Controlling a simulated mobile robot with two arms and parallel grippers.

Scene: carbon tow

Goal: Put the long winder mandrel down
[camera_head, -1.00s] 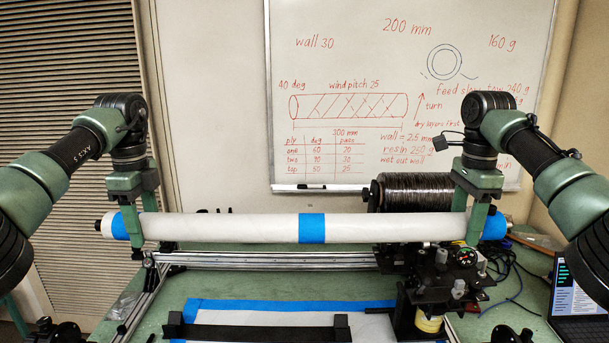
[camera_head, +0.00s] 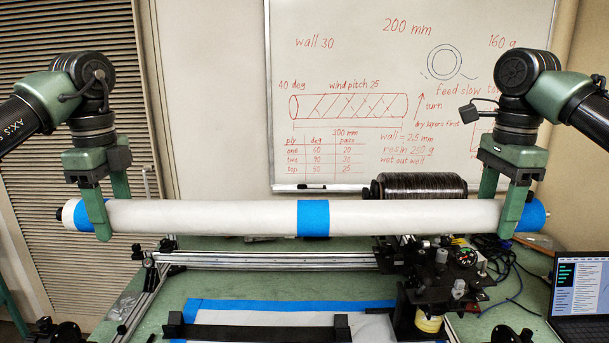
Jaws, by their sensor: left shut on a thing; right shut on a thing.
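The long winder mandrel (camera_head: 400,218) is a white tube with a blue band at its middle and blue bands near both ends. It hangs level in the air, across the view. My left gripper (camera_head: 100,218) is shut on its left end, just inside the blue band. My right gripper (camera_head: 512,215) is shut on its right end, beside the blue band there. A black cradle (camera_head: 255,332) with two upright end blocks lies below on the bench, partly cut off by the lower edge.
The winder's metal rail (camera_head: 270,259) and black carriage (camera_head: 440,275) stand behind and below the mandrel. A spool of dark tow (camera_head: 420,185) sits behind. A laptop (camera_head: 578,300) is at the right. A blue-bordered white sheet (camera_head: 250,316) lies on the green bench (camera_head: 160,300).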

